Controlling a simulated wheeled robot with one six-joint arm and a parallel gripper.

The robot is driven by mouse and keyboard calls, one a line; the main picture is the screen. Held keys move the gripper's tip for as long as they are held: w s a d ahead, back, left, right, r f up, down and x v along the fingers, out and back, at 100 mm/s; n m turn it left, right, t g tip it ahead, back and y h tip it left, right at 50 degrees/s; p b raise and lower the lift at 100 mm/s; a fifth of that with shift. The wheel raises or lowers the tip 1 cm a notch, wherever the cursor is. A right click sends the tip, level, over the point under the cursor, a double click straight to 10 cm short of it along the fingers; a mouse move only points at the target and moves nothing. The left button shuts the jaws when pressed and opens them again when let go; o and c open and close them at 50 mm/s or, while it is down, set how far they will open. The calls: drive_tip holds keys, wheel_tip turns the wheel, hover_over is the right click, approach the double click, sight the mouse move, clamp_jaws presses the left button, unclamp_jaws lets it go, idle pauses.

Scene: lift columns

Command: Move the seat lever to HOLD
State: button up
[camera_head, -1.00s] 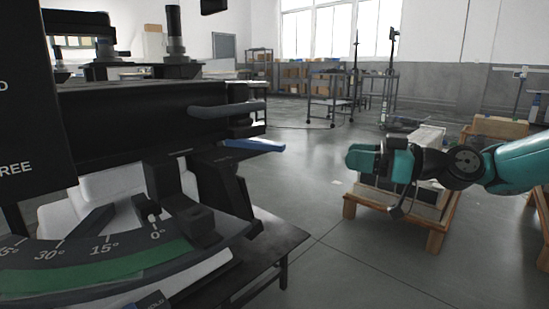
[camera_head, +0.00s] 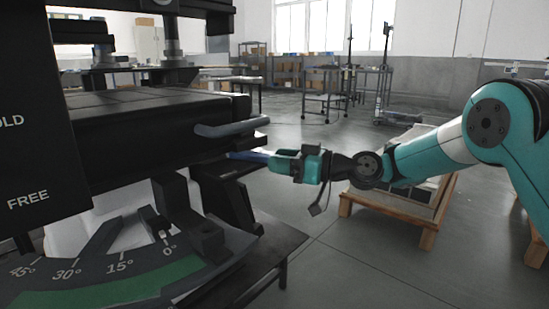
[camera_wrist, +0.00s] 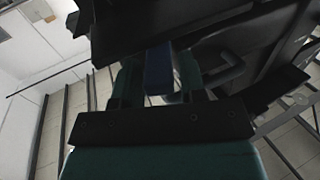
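The blue lever (camera_head: 248,155) sticks out from the black machine under its grey curved handle. I take it to be the seat lever. My gripper (camera_head: 272,161) is at the lever's outer end in the head view. In the wrist view, the blue lever (camera_wrist: 158,70) lies between my two teal fingers (camera_wrist: 160,85). A thin gap shows beside the right finger, so the gripper looks open around the lever. A black panel carries the word FREE (camera_head: 28,199) and, above it, a cut-off word ending in OLD (camera_head: 11,121).
The grey curved handle (camera_head: 232,128) sits just above the lever. Below is a green angle scale (camera_head: 120,285) with its pointer near 0°. A wooden pallet (camera_head: 390,212) with a load stands behind my arm. Open floor lies right of the machine.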

drive_tip(key=shift+d, duration=0.1)
clamp_jaws()
